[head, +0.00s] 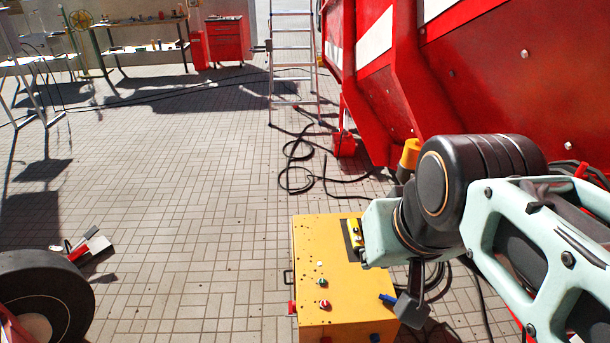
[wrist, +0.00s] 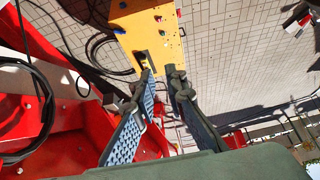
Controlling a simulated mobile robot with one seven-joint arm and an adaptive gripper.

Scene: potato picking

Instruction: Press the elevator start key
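A yellow control box (head: 325,260) stands on the paved floor beside the red machine. Its top carries a green button (head: 320,283) and a red button (head: 324,304); a blue part (head: 388,298) sits at its right edge. A dark panel with yellow parts (head: 353,236) is at its far right corner, partly behind my arm. I cannot read any start key label. In the wrist view, the box (wrist: 150,35) is beyond the fingertips, with the red button (wrist: 158,18) visible. My gripper (wrist: 163,76) is open and empty, its fingers apart, pointing towards the box's dark-panel end.
The large red machine (head: 480,80) fills the right side. A ladder (head: 292,60) and black cables (head: 300,165) are behind the box. A wheel (head: 45,298) is at the lower left. A workbench (head: 140,50) stands at the back.

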